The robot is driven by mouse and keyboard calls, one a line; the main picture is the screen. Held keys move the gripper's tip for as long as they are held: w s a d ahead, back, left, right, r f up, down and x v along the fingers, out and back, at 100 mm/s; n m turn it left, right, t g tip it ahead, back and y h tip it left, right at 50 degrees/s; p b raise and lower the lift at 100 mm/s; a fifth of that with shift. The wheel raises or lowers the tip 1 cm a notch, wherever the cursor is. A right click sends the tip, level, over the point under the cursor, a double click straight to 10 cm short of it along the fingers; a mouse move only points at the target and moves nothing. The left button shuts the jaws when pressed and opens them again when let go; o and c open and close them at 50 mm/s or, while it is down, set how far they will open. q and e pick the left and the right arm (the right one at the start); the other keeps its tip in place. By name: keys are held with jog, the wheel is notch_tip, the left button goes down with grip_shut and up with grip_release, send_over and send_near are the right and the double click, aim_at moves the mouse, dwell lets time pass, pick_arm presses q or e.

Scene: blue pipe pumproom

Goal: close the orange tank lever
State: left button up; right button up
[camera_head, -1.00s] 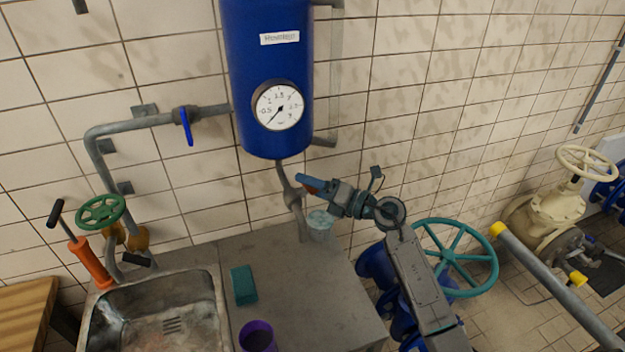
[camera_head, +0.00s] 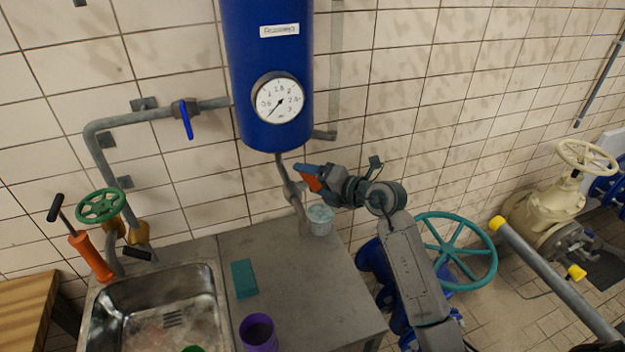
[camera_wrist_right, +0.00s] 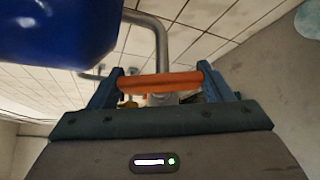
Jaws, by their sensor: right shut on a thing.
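The blue tank (camera_head: 265,55) with a round gauge (camera_head: 278,99) hangs on the tiled wall. A grey pipe (camera_head: 291,190) runs down from its underside. The orange lever (camera_head: 312,184) sits beside this pipe, partly hidden by my right gripper (camera_head: 308,172). In the right wrist view the orange lever (camera_wrist_right: 160,82) lies crosswise between the two blue fingers of my right gripper (camera_wrist_right: 160,88), which is shut on it. The blue tank (camera_wrist_right: 70,28) fills the upper left there. My left gripper is not in view.
A clear cup (camera_head: 320,217) stands on the grey counter (camera_head: 290,285) under the gripper. A teal sponge (camera_head: 244,278), a purple cup (camera_head: 258,333) and a sink (camera_head: 160,310) are nearby. A teal handwheel (camera_head: 458,250) stands right of my arm. A blue-handled valve (camera_head: 186,120) is left of the tank.

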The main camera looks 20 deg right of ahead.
jog(key=o, duration=1)
jog(key=shift+s+d, duration=0.15)
jog(key=shift+s, duration=0.1)
jog(key=shift+b+v, duration=2.35)
jog(key=shift+v, duration=2.8)
jog(key=shift+s, duration=0.1)
